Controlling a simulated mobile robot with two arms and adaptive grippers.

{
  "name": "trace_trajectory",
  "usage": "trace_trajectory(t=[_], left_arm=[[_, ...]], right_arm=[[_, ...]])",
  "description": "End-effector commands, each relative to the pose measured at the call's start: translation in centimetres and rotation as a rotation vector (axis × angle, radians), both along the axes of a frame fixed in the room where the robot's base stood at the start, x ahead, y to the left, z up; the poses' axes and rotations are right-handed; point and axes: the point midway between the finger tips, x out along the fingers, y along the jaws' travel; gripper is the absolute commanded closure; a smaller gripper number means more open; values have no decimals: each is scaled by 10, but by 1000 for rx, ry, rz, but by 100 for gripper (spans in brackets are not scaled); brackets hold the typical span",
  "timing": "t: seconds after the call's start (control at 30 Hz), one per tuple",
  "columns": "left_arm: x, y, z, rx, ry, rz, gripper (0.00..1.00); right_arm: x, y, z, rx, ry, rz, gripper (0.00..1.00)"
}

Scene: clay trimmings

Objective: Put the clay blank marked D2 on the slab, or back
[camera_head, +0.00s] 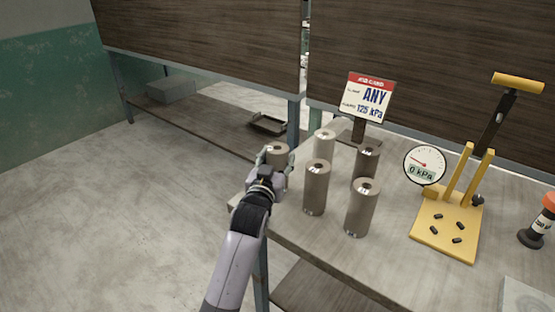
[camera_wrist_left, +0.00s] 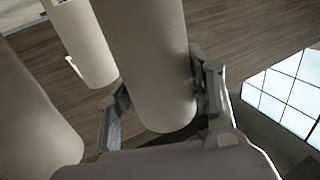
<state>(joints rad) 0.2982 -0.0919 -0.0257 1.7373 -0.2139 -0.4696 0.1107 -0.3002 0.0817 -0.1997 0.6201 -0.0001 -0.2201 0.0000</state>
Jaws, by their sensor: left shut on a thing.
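My left gripper (camera_head: 266,170) is at the table's left corner, shut on a grey-brown cylindrical clay blank (camera_head: 277,150). In the left wrist view the held blank (camera_wrist_left: 150,65) stands between the two fingers (camera_wrist_left: 160,115). Several similar blanks stand upright on the table to the right: a front-left one (camera_head: 316,190), a front-right one (camera_head: 361,212), a back-right one (camera_head: 367,164) and a paler one (camera_head: 324,145). I cannot read a D2 mark on any. A pale grey flat piece (camera_head: 526,296) at the lower right edge may be the slab. My right gripper is out of view.
A card (camera_head: 367,98) reads "ANY" and "125 kPa". A round gauge (camera_head: 424,165) reads 0 kPa beside a yellow press-like stand (camera_head: 445,232). A dark tray (camera_head: 268,124) lies on the lower shelf behind.

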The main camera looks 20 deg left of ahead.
Motion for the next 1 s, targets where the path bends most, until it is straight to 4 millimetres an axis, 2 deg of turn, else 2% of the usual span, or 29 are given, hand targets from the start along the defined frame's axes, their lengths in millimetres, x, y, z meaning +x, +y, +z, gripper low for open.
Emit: trace_trajectory(t=[0.17,0.2,0.5,0.83,1.0], left_arm=[[0,0,0,-1,-6,0,100],[0,0,-3,0,0,0,50],[0,0,-3,0,0,0,32],[0,0,2,0,-1,0,32],[-23,-1,-1,-1,1,0,32]], right_arm=[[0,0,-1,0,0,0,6],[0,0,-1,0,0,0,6],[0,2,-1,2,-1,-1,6],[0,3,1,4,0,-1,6],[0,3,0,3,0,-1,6]])
